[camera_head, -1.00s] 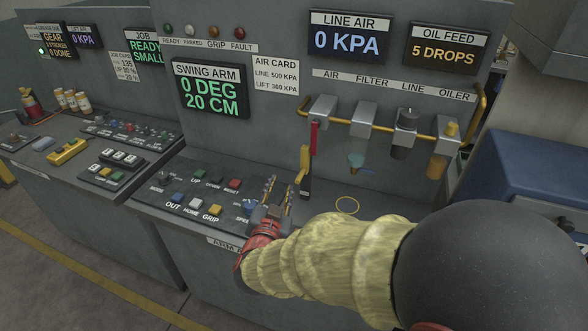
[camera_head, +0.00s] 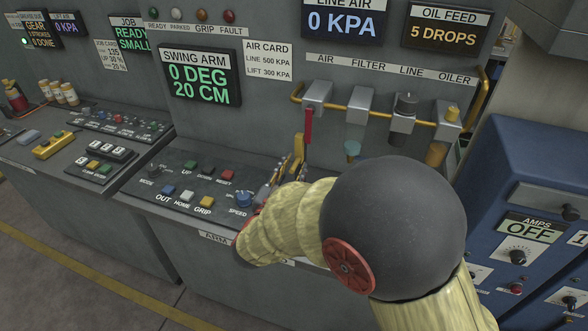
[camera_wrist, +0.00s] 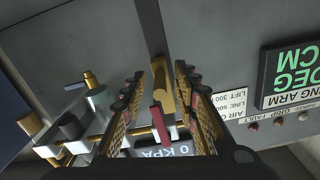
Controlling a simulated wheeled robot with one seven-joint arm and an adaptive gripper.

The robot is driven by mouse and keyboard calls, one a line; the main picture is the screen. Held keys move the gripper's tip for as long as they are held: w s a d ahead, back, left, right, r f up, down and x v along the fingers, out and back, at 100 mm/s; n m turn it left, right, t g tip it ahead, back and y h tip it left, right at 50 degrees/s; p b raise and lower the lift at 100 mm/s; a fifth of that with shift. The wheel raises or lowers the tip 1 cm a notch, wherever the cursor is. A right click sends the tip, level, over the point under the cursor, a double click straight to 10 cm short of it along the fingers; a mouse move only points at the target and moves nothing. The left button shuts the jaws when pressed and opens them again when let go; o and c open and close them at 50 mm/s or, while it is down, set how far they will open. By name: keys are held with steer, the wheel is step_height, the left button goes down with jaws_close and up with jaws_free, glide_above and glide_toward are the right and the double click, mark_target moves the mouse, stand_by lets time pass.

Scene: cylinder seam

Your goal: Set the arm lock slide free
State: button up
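A yellow upright handle (camera_head: 298,150) stands at the back of the console, just left of the red lever (camera_head: 308,124). No label names it, so I cannot tell whether it is the arm lock slide. In the wrist view the yellow handle (camera_wrist: 167,98) lies between the two fingers, with the red lever (camera_wrist: 161,125) nearer the palm side of the picture. My gripper (camera_head: 273,184) is open and empty, close to the handle; in the wrist view its fingers (camera_wrist: 159,72) spread to either side. I see no contact. An "ARM" label (camera_head: 215,237) on the console front is partly hidden by my arm.
The sloped console (camera_head: 150,185) carries several buttons and a blue speed knob (camera_head: 243,199) beside my gripper. Air filter units (camera_head: 360,104) and a yellow pipe run above. A blue cabinet (camera_head: 535,160) stands at right. Swing arm display (camera_head: 200,79) reads 0 DEG, 20 CM.

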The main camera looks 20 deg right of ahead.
steer(key=shift+w+d, duration=0.15)
steer(key=shift+w, duration=0.05)
steer(key=shift+c, duration=0.4)
jaws_close()
stand_by(0.6)
